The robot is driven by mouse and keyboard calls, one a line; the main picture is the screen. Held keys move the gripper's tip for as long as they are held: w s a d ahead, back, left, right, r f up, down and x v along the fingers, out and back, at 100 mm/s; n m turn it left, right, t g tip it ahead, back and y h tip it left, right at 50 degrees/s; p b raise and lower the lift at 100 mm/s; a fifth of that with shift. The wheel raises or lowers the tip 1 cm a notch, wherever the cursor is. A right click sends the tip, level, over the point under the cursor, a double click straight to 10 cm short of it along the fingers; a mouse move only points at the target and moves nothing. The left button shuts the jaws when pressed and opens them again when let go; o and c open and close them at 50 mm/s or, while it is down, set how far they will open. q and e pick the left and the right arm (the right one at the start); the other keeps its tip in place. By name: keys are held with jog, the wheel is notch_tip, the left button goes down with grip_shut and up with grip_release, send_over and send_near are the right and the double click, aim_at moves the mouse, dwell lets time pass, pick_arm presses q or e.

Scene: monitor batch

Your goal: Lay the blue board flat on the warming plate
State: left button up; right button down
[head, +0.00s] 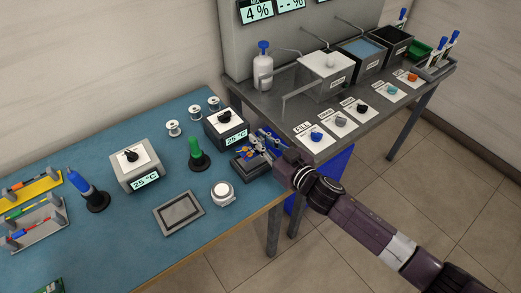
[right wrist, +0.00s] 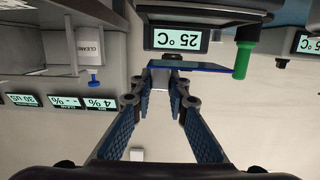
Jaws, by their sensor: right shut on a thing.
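My right gripper (head: 262,147) is shut on the blue board (right wrist: 208,67). In the right wrist view the fingertips (right wrist: 165,82) close on the board's edge, and the board shows as a thin blue strip, nearly edge-on. In the head view the gripper is just above the dark warming plate (head: 252,171), in front of a control box (head: 226,129) reading 25 °C. The gripper covers much of the board there, so I cannot tell whether the board touches the plate. My left gripper is not in view.
A green-handled tool (head: 195,149) stands left of the plate. A round white-topped item (head: 223,192) and a flat grey tray (head: 179,213) lie in front. Another 25 °C box (head: 137,167) is further left. A metal bench (head: 375,115) with baths adjoins at right.

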jog(key=shift+f+b, duration=0.45)
jog(key=shift+f, duration=1.75)
jog(key=c, duration=1.9)
grip_release()
jog(key=shift+f, duration=0.15)
jog(key=shift+r, duration=0.25)
jog(key=v, duration=1.2)
jog(key=shift+f+b, duration=0.15)
jog(key=shift+b, duration=0.15)
